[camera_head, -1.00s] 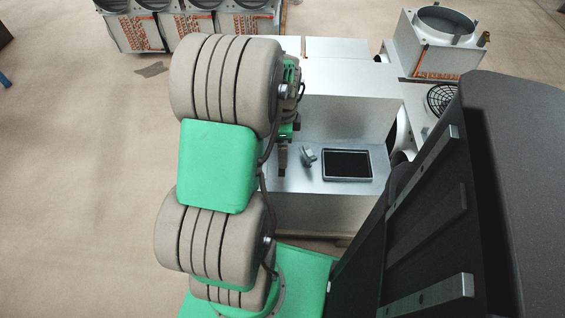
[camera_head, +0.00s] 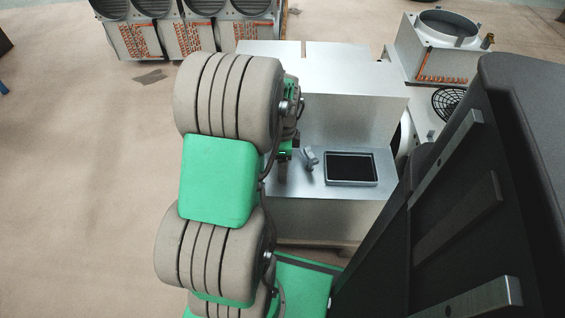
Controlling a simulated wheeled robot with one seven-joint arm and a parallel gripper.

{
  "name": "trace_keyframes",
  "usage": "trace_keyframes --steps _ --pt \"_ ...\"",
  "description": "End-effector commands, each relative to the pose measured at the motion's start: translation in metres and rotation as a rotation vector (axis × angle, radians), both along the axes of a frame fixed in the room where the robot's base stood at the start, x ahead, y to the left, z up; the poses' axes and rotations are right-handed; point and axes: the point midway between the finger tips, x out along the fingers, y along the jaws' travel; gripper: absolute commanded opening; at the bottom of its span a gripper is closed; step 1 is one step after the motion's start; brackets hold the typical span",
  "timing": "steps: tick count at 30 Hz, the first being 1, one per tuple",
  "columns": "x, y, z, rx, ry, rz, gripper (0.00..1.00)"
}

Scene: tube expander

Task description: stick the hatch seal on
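A dark rectangle with a thin grey rim (camera_head: 351,168) lies on the metal ledge, right of my arm. I cannot tell whether it is the hatch opening, the hatch seal or both. A small grey fitting (camera_head: 309,159) stands just left of it. My gripper (camera_head: 284,156) is mostly hidden behind my green and grey arm, over the left part of the ledge. It is left of the fitting and apart from the dark rectangle. Its fingers and anything between them cannot be made out.
The metal cabinet (camera_head: 345,75) rises behind the ledge (camera_head: 325,185). A box with a round opening (camera_head: 442,47) and a round black grille (camera_head: 449,103) are at the right. Several orange-marked units (camera_head: 140,40) stand at the back left. The floor (camera_head: 80,180) at left is clear.

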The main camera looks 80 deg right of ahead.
Motion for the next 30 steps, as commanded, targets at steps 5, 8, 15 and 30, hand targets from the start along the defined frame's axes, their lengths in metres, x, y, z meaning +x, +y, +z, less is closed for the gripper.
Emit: trace_keyframes --steps 5,8,15,30 --pt "0.0 0.0 0.0 0.0 0.0 0.0 0.65" --pt "0.0 0.0 0.0 0.0 0.0 0.0 0.57" --pt "0.0 0.0 0.008 0.0 0.0 0.0 0.54" --pt "0.0 0.0 0.043 -0.001 0.0 0.0 0.54"
